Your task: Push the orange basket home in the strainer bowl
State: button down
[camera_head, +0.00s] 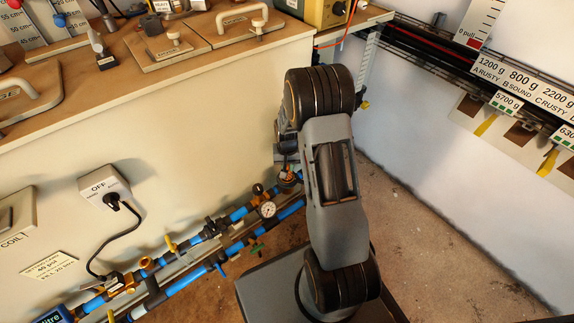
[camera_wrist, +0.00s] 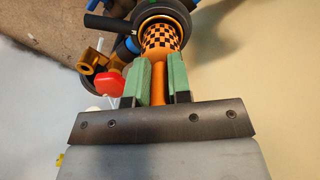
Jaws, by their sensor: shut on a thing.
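The orange basket (camera_wrist: 160,40) shows in the wrist view, with a dark checkered pattern of holes and a plain orange stem toward me. My gripper (camera_wrist: 160,66) has two green fingers, one on each side of the stem, and is shut on it. The far end of the basket is at the dark round mouth of the strainer bowl (camera_wrist: 137,16). The checkered part is still visible outside the mouth; how deep the far end sits is hidden. In the head view my arm hides most of the gripper and the bowl.
Blue pipes (camera_head: 184,285) with valves and a pressure gauge (camera_head: 267,209) run along the cream cabinet wall (camera_head: 150,120). A red knob (camera_wrist: 109,84) and brass fittings (camera_wrist: 91,62) lie close left of my fingers in the wrist view. A switch box (camera_head: 104,188) with a cable hangs on the wall.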

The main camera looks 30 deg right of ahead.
jog(key=shift+f+b, duration=1.5)
jog(key=shift+f, duration=0.75)
jog(key=c, duration=1)
grip_release()
notch_tip(320, 180, up, 14)
jog(key=p, duration=0.6)
jog(key=s+a+r+n+t+p, duration=0.1)
jog(key=s+a+r+p, duration=0.2)
jog(key=r+p, duration=0.8)
jog(key=s+a+r+n+t+p, duration=0.1)
jog(key=s+r+p, duration=0.7)
jog(key=r, duration=1.4)
jog(key=s+a+r+n+t+p, duration=0.1)
jog(key=s+a+r+p, duration=0.5)
jog(key=r+p, duration=0.8)
jog(key=shift+s+r+n+t, duration=0.15)
jog(key=shift+r+n, duration=0.25)
jog(key=shift+r, duration=0.5)
jog(key=shift+s+r+n+t, duration=0.15)
jog(key=shift+r+n, duration=0.25)
jog(key=shift+r, duration=0.5)
